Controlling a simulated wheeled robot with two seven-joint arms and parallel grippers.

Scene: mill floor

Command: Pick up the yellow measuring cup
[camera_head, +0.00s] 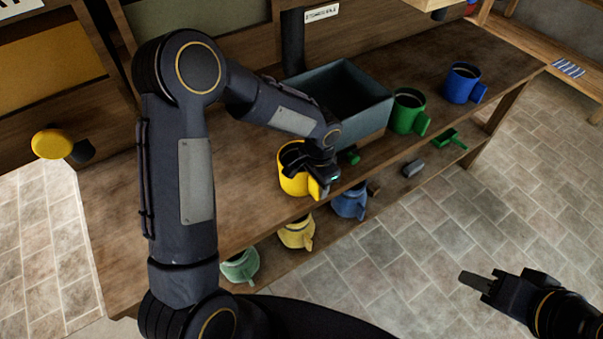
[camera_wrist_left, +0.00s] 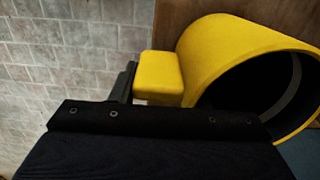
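A yellow measuring cup (camera_head: 290,183) with a blocky handle (camera_head: 316,188) stands on the wooden bench, in front of the grey-blue bin. My left gripper (camera_head: 322,178) is at the cup's near right side, by the handle. In the left wrist view the yellow cup (camera_wrist_left: 215,55) lies on its side in the picture, its dark opening to the right. A dark finger (camera_wrist_left: 124,84) shows right beside the handle (camera_wrist_left: 160,74); the other finger is hidden, so the grip is unclear. My right gripper (camera_head: 482,283) is over the floor at lower right, away from the cup; its finger gap is unclear.
The open bin (camera_head: 350,100) stands behind the cup. A green cup (camera_head: 407,112) and a blue cup (camera_head: 463,84) stand to its right. A lower shelf holds a paler yellow cup (camera_head: 296,233), a blue cup (camera_head: 350,202) and a pale green cup (camera_head: 240,265). The tiled floor at right is clear.

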